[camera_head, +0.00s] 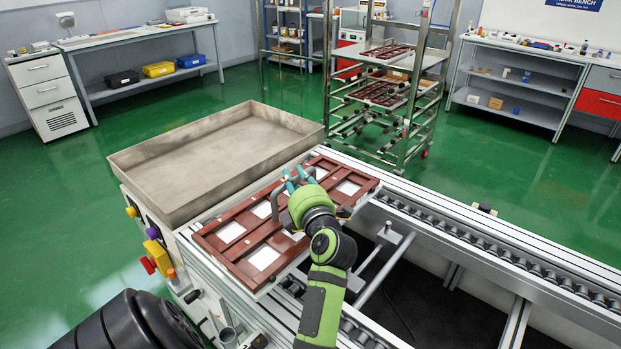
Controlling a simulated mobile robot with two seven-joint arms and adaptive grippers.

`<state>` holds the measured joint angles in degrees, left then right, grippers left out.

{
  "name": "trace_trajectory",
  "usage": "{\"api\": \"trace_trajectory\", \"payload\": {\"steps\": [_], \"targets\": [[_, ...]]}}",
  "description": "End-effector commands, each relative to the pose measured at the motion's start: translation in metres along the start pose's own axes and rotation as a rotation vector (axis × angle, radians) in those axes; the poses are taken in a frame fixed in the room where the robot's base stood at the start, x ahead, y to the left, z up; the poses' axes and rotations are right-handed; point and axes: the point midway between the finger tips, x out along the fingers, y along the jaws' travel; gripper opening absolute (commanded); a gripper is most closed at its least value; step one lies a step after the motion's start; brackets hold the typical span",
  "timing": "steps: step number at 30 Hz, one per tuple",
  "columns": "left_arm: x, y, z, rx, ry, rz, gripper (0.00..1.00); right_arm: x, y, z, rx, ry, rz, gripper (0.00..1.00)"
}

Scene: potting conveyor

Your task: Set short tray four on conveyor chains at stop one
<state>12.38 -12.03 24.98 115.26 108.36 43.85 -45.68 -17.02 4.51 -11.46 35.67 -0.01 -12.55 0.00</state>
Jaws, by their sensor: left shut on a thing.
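A reddish-brown tray (222,256) with a grid of bars and several white cells lies across the near end of the conveyor (440,212). My left gripper (298,184) reaches over the middle of the tray, its teal fingers by a grey handle (275,203), and it is shut on the tray. My green forearm hides part of the tray's near right side. The chain (520,268) shows along the right rail. I cannot tell whether the tray touches the chains, or which stop is stop one. My right gripper is not in view.
A large empty metal pan (165,187) stands just behind and left of the tray. Coloured buttons (150,262) sit on the conveyor's left end. A wheeled rack (395,100) with similar trays stands behind. The conveyor to the right is clear of trays.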

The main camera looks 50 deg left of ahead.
Motion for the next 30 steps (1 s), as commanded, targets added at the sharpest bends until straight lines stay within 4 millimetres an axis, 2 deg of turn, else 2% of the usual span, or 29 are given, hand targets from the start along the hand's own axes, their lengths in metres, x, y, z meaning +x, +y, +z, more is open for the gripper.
{"api": "trace_trajectory", "payload": {"steps": [5,15,21,26,30], "targets": [[0.007,-0.011,0.013,-0.001,0.004,0.005,0.0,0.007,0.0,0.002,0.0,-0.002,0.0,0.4],[0.034,-0.049,0.069,0.001,0.003,0.007,0.0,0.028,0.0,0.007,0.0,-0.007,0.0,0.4],[0.047,-0.066,0.096,0.0,0.004,0.007,0.0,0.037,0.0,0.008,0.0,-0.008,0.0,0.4],[0.051,-0.071,0.103,-0.001,0.005,0.008,0.0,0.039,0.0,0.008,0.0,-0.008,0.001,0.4],[0.051,-0.087,0.104,0.002,0.005,0.006,0.0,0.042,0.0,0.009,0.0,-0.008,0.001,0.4]]}}
